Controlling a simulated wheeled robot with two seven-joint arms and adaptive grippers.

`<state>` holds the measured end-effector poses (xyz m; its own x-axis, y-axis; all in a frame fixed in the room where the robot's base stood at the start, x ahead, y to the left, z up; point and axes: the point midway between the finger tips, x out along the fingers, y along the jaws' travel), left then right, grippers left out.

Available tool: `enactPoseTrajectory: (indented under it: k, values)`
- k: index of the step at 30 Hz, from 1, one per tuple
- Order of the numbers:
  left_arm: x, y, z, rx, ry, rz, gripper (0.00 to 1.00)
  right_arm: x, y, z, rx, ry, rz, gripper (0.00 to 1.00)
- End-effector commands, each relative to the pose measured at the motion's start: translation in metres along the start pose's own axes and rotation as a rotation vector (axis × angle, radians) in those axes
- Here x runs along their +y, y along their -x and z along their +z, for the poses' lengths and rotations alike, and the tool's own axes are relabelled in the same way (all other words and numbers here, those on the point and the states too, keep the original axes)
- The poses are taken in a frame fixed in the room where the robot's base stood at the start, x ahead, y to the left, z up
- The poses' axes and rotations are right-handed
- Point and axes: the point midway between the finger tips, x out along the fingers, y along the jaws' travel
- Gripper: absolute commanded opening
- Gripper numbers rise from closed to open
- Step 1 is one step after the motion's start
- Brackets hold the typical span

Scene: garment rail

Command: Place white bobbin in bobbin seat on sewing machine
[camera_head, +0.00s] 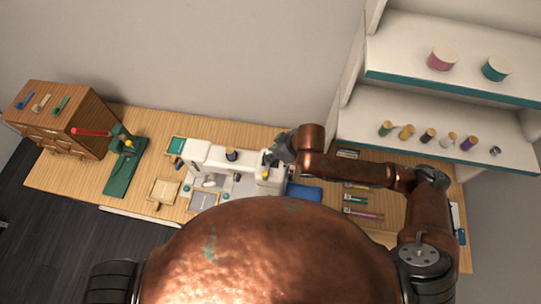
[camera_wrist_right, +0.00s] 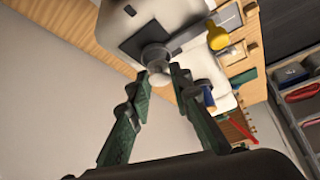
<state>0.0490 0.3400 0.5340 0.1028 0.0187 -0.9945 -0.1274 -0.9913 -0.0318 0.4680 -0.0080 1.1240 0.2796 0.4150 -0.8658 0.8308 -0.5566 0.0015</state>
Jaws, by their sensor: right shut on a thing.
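The white sewing machine (camera_head: 215,158) stands on the wooden table, and part of it fills the top of the right wrist view (camera_wrist_right: 175,14). My right gripper (camera_head: 280,153) is over the machine's right end. In the right wrist view its two green fingers (camera_wrist_right: 161,72) close on a small pale round thing, which I take for the white bobbin (camera_wrist_right: 155,57). The bobbin is at the fingertips, in front of a dark grey plate (camera_wrist_right: 138,40) on the machine. I cannot tell whether they touch. The bobbin seat cannot be made out. My left gripper is not in view.
A dark blue spool (camera_head: 232,155) is on the machine. A yellow piece (camera_wrist_right: 217,37) is close right of the fingers. A green stand (camera_head: 124,160) and wooden drawer box (camera_head: 60,115) are at left. Shelves at right hold several spools (camera_head: 428,135).

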Motion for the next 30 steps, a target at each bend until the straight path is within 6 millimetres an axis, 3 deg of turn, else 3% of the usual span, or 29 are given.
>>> enactPoseTrajectory:
  k: [23, 24, 30]
  values:
    - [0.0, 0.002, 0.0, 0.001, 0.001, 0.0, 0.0, 0.0, -0.009, 0.005, 0.001, 0.002, 0.0, 0.11]
    - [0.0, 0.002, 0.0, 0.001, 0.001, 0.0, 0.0, 0.0, -0.009, 0.005, 0.001, 0.001, 0.0, 0.22]
    - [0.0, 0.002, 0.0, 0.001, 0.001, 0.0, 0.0, 0.0, -0.009, 0.005, 0.001, 0.001, 0.0, 0.36]
